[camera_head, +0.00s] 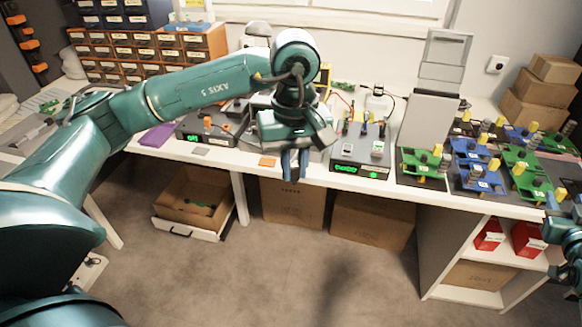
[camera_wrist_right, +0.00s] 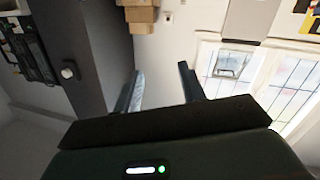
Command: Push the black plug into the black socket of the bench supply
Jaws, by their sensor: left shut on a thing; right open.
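My left gripper (camera_head: 296,178) hangs fingers-down over the front edge of the bench, at the middle of the head view. Its fingers are close together; what it holds is too small or hidden to make out, so I cannot identify the black plug there. Just right of it stands a dark instrument (camera_head: 358,171) with a green display, and dark and red leads or posts on top; it looks like the bench supply. I cannot pick out its black socket. My right gripper (camera_wrist_right: 162,88) is open and empty in the right wrist view, facing a wall and windows.
Another instrument with a green display (camera_head: 192,138) stands left of my left gripper. Blue and green circuit boards (camera_head: 474,166) crowd the bench's right side. A grey upright panel (camera_head: 428,121) stands behind them.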

